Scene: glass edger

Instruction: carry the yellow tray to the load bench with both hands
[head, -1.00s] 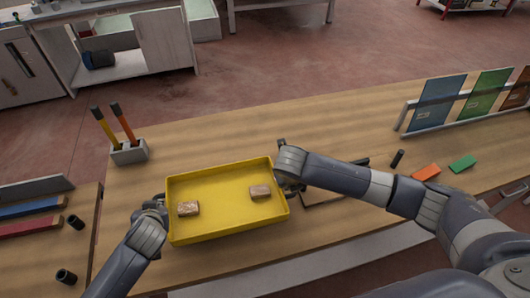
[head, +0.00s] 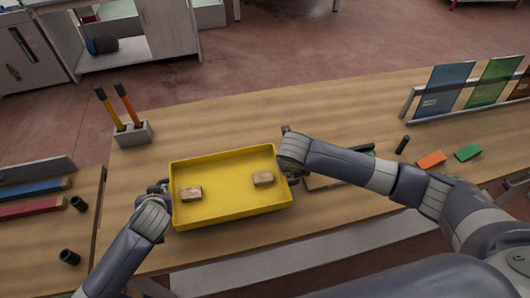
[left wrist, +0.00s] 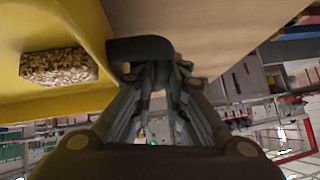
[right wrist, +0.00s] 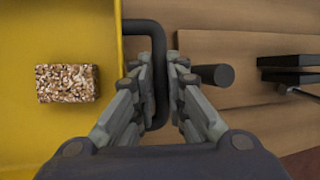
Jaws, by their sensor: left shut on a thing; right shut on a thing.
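The yellow tray (head: 232,208) is over the wooden bench in the head view, between my two grippers. Two small speckled brown blocks lie in it, a left one (head: 191,194) and a right one (head: 263,179). My left gripper (head: 165,190) is at the tray's left end, shut on a dark handle (left wrist: 140,48). My right gripper (head: 292,172) is at the right end, shut on the other dark handle (right wrist: 160,75). Whether the tray touches the bench top cannot be told.
A holder (head: 133,133) with two upright tools stands behind the tray on the left. A rack with coloured panels (head: 445,92) is at right. Orange (head: 431,159) and green (head: 468,153) blocks and a black peg (head: 402,144) lie right. Bench behind the tray is clear.

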